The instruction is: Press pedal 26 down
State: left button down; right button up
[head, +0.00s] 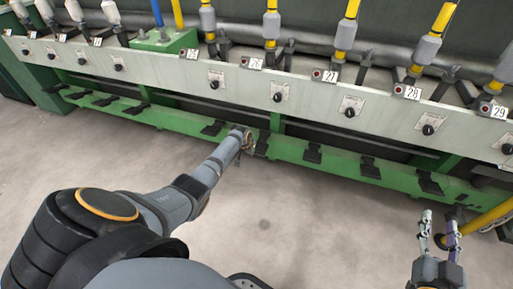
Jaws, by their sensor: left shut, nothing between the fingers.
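The number 26 label (251,63) is on the pale machine rail. Below it, a row of black pedals runs along the low green beam (335,157). A black pedal (262,144) lies roughly below label 26; the pedals bear no readable numbers. My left gripper (246,141) is shut and empty, at the beam just left of this pedal. Its fingertips are small and partly hidden by my wrist, so I cannot tell whether they touch the pedal. My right gripper (438,232) is open and empty at the lower right, over the floor.
A neighbouring black pedal (212,128) lies to the left and another pedal (313,153) to the right. The pale rail (335,105) with black knobs runs above the beam. A yellow pipe (490,218) is near my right gripper. The grey floor (310,215) in front is clear.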

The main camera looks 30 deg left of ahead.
pick_arm(q)
jog(key=shift+s+d+r+p, duration=0.15)
jog(key=shift+s+r+p, duration=0.2)
jog(key=shift+s+p, duration=0.65)
pick_arm(e)
jog(key=s+f+g, duration=0.5)
jog(key=s+f, duration=0.1)
jog(key=f, duration=0.4)
jog(key=s+a+f+g, duration=0.1)
jog(key=s+f+g, duration=0.5)
jog(key=f, duration=0.5)
jog(key=shift+s+a, duration=0.15)
jog(key=shift+s, duration=0.45)
pick_arm(q)
jog(key=shift+w, duration=0.25)
